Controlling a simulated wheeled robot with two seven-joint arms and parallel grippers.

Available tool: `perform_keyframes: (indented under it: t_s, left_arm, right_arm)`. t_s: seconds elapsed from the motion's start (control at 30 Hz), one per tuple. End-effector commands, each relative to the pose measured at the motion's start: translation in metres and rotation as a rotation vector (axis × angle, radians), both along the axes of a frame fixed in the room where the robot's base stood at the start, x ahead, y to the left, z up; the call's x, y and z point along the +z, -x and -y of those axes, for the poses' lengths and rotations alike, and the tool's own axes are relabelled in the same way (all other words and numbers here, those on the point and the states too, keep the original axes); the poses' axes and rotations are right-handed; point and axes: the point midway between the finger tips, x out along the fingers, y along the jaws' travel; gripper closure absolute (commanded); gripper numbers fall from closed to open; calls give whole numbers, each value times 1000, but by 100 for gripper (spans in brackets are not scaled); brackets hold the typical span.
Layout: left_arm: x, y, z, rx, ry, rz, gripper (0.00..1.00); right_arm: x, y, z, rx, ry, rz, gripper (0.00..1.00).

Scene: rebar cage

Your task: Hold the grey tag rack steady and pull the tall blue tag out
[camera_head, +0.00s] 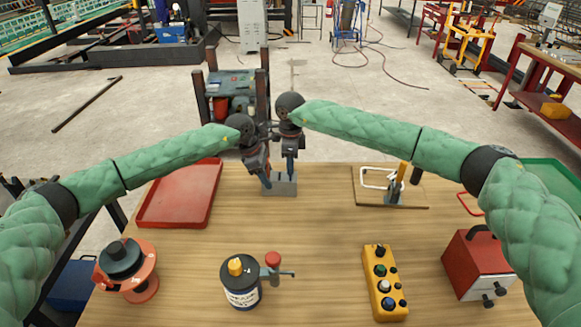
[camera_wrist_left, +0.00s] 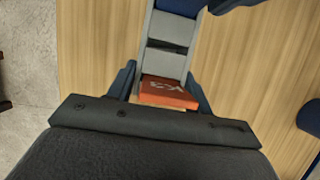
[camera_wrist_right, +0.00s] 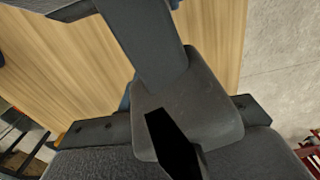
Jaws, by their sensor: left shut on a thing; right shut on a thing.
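The grey tag rack (camera_head: 281,188) stands on the wooden table and shows from above in the left wrist view (camera_wrist_left: 167,60). An orange-red tag marked K3 (camera_wrist_left: 168,92) sits in its near slot there. My left gripper (camera_head: 266,181) is shut on the rack's left end, its blue fingers (camera_wrist_left: 162,88) on either side, around the K3 tag. A blue piece, seemingly the tall blue tag (camera_wrist_left: 180,6), shows at the rack's other end. My right gripper (camera_head: 291,172) is shut on it above the rack's right part. Dark gripper parts hide the grasp in the right wrist view.
A red tray (camera_head: 180,212) lies left of the rack and a clamp board (camera_head: 410,200) right. Nearer stand an orange spool (camera_head: 143,284), a labelled jar (camera_head: 240,291), a yellow button box (camera_head: 376,292) and a red box (camera_head: 478,262). The table's middle is clear.

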Motion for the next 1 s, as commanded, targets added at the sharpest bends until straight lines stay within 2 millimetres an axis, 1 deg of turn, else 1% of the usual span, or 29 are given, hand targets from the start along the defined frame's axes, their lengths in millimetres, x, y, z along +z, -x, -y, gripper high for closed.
perform_keyframes:
  t_s: [0.17,0.4,0.5,0.63,0.87,0.9,0.97,1.0]
  left_arm:
    - [0,0,0,0,0,0,75]
    - [0,0,0,0,0,0,75]
    - [0,0,0,0,0,0,75]
    - [0,0,0,0,0,0,75]
    - [0,0,0,0,0,0,75]
    - [0,0,0,0,0,0,48]
    - [0,0,0,0,0,0,36]
    - [0,0,0,0,0,0,28]
  right_arm:
    - [22,0,0,0,-1,3,98]
    - [66,-1,0,0,0,3,98]
    - [81,-1,0,0,-1,2,98]
    - [92,0,0,0,0,1,98]
    - [94,0,0,0,0,0,98]
    - [94,0,0,0,0,0,98]
    - [94,0,0,0,0,0,98]
    - [94,0,0,0,0,0,98]
